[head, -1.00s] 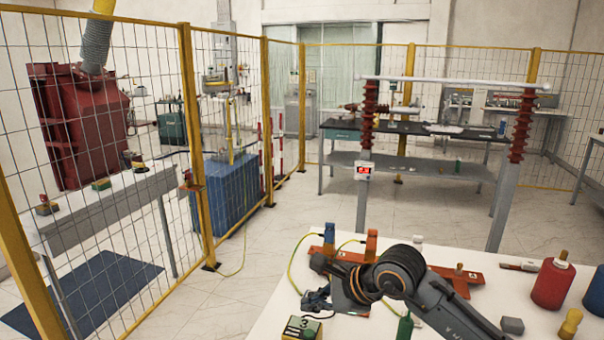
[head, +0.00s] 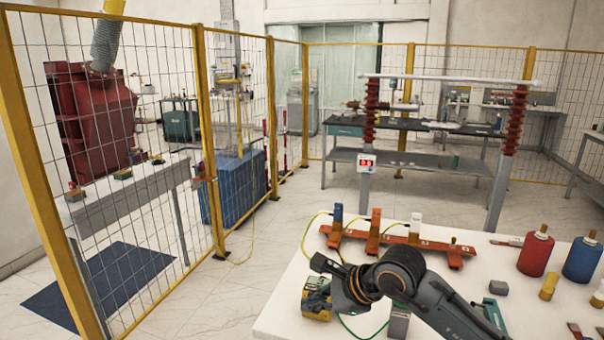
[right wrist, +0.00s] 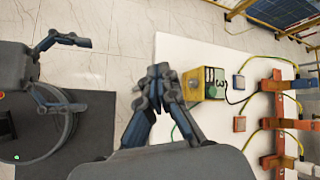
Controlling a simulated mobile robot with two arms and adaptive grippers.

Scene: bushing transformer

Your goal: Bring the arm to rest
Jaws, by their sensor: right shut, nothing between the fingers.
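My right arm comes in from the lower right of the head view, its wrist over the white table (head: 277,318). The right gripper's fingers are largely hidden behind that wrist. In the right wrist view my right gripper (right wrist: 158,75) is shut and empty, its tips together near the table's edge. A yellow box-shaped device (head: 316,302) stands close to the wrist; it also shows right of the fingertips in the right wrist view (right wrist: 205,83), apart from them. At the left of that view my left gripper (right wrist: 88,74) appears with its fingers spread and nothing between them.
An orange rack (head: 395,240) with blue, orange and white plugs and cables lies behind the arm. A mesh fence stands beyond.

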